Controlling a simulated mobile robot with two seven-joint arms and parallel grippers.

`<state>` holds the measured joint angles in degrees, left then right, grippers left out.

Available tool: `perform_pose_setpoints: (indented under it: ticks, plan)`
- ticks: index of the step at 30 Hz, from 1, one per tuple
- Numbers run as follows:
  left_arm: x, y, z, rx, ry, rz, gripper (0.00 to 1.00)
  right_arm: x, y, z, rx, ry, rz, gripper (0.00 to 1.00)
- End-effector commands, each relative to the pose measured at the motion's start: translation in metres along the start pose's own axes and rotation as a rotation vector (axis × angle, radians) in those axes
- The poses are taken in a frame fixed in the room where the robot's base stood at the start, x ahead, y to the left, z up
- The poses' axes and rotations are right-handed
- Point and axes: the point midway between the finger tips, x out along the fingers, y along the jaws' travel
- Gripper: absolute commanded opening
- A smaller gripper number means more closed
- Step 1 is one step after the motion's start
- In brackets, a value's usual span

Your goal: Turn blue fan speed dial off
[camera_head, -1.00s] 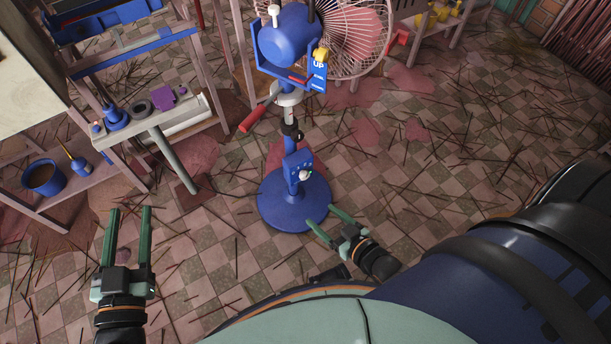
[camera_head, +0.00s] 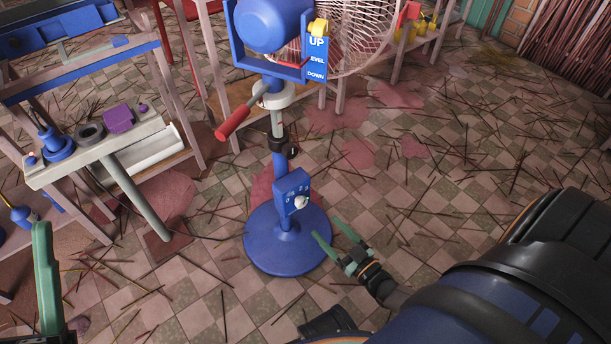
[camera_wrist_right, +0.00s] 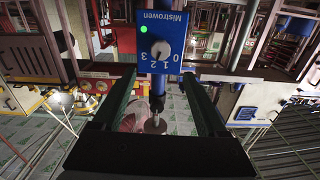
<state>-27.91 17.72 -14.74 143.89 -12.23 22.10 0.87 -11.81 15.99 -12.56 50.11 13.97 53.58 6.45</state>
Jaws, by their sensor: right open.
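The blue fan (camera_head: 272,22) stands upright on a round blue base (camera_head: 288,252). Its blue speed panel (camera_head: 291,190) on the post carries a pale dial (camera_head: 301,202). In the right wrist view the panel is upside down, with the marks 0 to 3, the white dial (camera_wrist_right: 161,50) and a lit green light (camera_wrist_right: 146,29). My right gripper (camera_head: 330,232) is open and empty, beside the base and below the dial. In its wrist view the fingers (camera_wrist_right: 156,80) are apart, with the panel beyond them. My left gripper (camera_head: 43,235) is partly cut off; one finger shows, with floor beside it.
A shelf (camera_head: 100,150) with a purple block (camera_head: 119,119) and blue parts stands left of the fan. A red-handled crank (camera_head: 234,121) sticks out from the post. An UP/LEVEL/DOWN plate (camera_head: 316,58) hangs by the fan head.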

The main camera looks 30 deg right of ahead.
Motion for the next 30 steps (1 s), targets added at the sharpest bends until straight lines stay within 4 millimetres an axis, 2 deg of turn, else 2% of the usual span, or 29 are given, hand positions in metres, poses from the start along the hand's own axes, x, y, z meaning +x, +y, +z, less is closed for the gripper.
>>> perform_pose_setpoints:
  ticks: [3,9,15,27,30]
  plan:
    - [-0.006,0.004,0.007,0.003,-0.006,0.002,0.5,0.027,0.0,0.001,0.0,0.005,-0.001,0.75]
    - [-0.014,0.009,0.017,0.01,-0.014,0.006,0.5,0.067,-0.001,0.002,0.0,0.003,-0.001,0.75]
    - [-0.019,0.013,0.023,0.017,-0.019,0.01,0.5,0.092,0.0,0.002,0.001,0.001,0.0,0.75]
    - [-0.019,0.014,0.024,0.018,-0.021,0.012,0.5,0.1,-0.001,0.0,0.001,-0.001,0.0,0.75]
    - [-0.019,0.014,0.024,0.018,-0.021,0.011,0.5,0.099,-0.001,0.0,0.001,-0.001,0.0,0.65]
